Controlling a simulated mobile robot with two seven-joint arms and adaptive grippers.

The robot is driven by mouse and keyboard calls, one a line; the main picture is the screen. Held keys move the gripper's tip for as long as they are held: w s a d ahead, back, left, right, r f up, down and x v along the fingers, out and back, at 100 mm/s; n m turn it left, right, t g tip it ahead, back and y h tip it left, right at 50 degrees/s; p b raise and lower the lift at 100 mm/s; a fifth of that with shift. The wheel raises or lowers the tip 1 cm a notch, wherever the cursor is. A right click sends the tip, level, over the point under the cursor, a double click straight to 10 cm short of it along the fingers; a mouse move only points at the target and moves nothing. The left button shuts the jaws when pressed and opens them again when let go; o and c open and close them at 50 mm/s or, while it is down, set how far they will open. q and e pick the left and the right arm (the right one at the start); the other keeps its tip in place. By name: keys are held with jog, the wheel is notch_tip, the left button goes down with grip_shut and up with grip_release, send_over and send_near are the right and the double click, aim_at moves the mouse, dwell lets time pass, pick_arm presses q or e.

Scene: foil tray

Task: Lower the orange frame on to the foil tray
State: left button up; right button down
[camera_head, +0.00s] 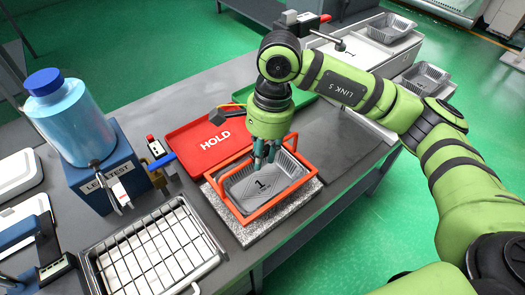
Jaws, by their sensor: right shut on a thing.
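The orange frame (281,201) is a rectangular rim with raised handle bars. It surrounds the grey foil tray (238,186), marked "1", in this view. I cannot tell whether the frame touches the tray rim or is slightly above it. The tray is over a speckled grey slab (246,238) near the table's front edge. My right gripper (263,163) reaches down from above and is shut on the far part of the frame; its fingertips partly hide the grip. My left gripper is not in view.
A red HOLD tray (190,143) lies just behind. A blue leak-test unit (104,172) with a blue bottle (72,113) stands at left. A wire-grid tray (150,253) is at front left. More foil trays (424,78) are at back right.

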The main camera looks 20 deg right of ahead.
jog(key=c, duration=0.9)
grip_release()
jog(key=shift+c, duration=0.2)
notch_tip(320, 180, up, 12)
jog(key=d, duration=0.1)
jog(key=shift+w+d, duration=0.3)
jog(key=shift+d, duration=0.05)
jog(key=shift+f, duration=0.15)
